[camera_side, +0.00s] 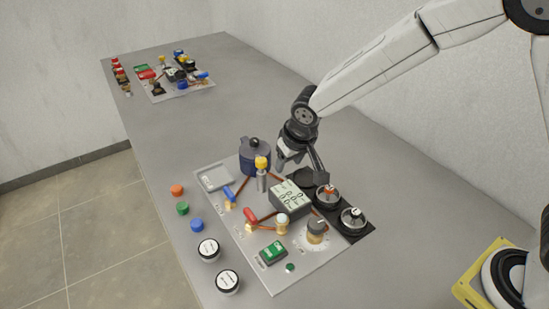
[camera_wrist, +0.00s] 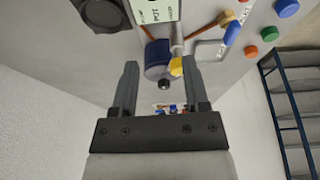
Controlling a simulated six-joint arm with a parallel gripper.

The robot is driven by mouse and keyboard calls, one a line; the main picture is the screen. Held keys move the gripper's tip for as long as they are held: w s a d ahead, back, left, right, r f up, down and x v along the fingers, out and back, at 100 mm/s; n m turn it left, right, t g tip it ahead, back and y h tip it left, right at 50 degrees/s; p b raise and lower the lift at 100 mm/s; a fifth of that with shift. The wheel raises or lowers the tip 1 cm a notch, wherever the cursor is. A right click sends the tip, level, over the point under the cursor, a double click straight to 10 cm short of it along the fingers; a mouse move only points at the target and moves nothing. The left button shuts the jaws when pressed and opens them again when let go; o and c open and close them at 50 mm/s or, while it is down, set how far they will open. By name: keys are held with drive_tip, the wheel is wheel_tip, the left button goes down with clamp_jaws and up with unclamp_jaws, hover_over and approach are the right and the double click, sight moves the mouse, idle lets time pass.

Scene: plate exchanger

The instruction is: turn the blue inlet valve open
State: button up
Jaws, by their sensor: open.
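The blue inlet valve (camera_side: 229,193) is a small blue lever on a brass body, at the left part of the panel in the side view. In the wrist view its blue lever (camera_wrist: 232,32) is up and right of the fingers. My gripper (camera_side: 301,166) is open and empty, above the back of the panel, apart from the valve and to its right. In the wrist view the spread fingers of my gripper (camera_wrist: 160,63) frame the dark blue pot (camera_wrist: 157,55) beyond them. Nothing is between the fingertips that I can see touching them.
A yellow-topped post (camera_side: 262,168) and the dark blue pot (camera_side: 255,155) stand near the blue valve. A red lever (camera_side: 250,215), a display (camera_side: 290,199) and a dial (camera_side: 317,230) share the panel. Coloured caps lie along the left. The table's middle is clear.

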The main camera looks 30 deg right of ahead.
drive_tip(key=t, duration=0.1)
approach(229, 191)
drive_tip(key=f, duration=0.1)
drive_tip(key=shift+w+f, duration=0.15)
drive_tip(key=shift+w, duration=0.2)
drive_tip(key=shift+d, duration=0.1)
drive_tip(key=shift+x, duration=3.85)
clamp_jaws()
